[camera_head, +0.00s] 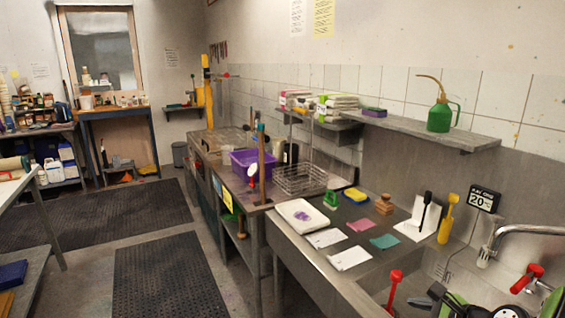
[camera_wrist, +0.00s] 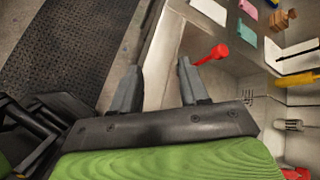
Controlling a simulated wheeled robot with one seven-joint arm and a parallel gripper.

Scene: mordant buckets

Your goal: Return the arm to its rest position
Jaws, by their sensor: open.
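My gripper (camera_wrist: 157,88) shows in the wrist view with its two grey fingers apart and nothing between them. It hangs over the front edge of the steel sink counter (camera_wrist: 168,50), with the dark floor mat to the left. In the head view, part of my green and black arm (camera_head: 455,303) shows at the bottom right corner, by the sink. The fingertips are not clear in that view.
The counter holds a white tray (camera_head: 303,216), cloth swatches (camera_head: 384,241), a yellow brush (camera_head: 447,220) and a black-handled tool (camera_head: 425,212). A faucet (camera_head: 520,231) rises at the right. A shelf (camera_head: 420,128) with a green oil can (camera_head: 440,112) hangs above.

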